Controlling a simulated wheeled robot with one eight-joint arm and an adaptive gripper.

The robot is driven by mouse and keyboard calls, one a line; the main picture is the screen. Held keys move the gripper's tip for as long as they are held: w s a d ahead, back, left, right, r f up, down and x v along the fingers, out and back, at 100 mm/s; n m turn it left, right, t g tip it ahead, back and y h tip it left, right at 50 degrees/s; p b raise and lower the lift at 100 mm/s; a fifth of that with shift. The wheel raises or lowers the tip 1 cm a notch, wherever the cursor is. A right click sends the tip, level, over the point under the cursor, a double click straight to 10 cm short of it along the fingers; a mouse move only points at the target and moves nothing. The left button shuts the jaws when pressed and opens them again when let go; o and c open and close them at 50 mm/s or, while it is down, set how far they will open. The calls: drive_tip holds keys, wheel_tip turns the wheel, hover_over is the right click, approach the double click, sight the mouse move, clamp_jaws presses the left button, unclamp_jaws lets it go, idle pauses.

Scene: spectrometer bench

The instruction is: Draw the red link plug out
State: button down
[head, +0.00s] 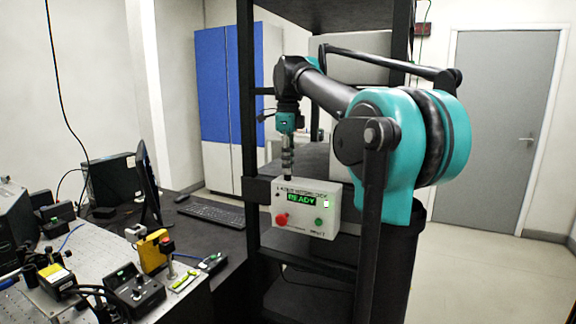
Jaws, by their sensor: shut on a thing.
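My gripper (287,174) points straight down at the upper left edge of a light grey control box (307,207). It is shut at its tips, on what I take to be the red link plug. The plug itself is too small or hidden to make out here. The box has a green lit display reading READY (301,199), a red round button (281,219) at lower left and a green button (319,222) at lower right.
The box sits at a dark rack frame (249,150). At left, an optical bench (75,262) carries a yellow device (153,253) and several black boxes. A keyboard (210,211) and monitor (148,182) stand on the dark desk behind. Open floor lies at right.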

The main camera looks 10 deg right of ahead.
drive_tip(key=shift+r, duration=0.15)
drive_tip(key=shift+r, duration=1.35)
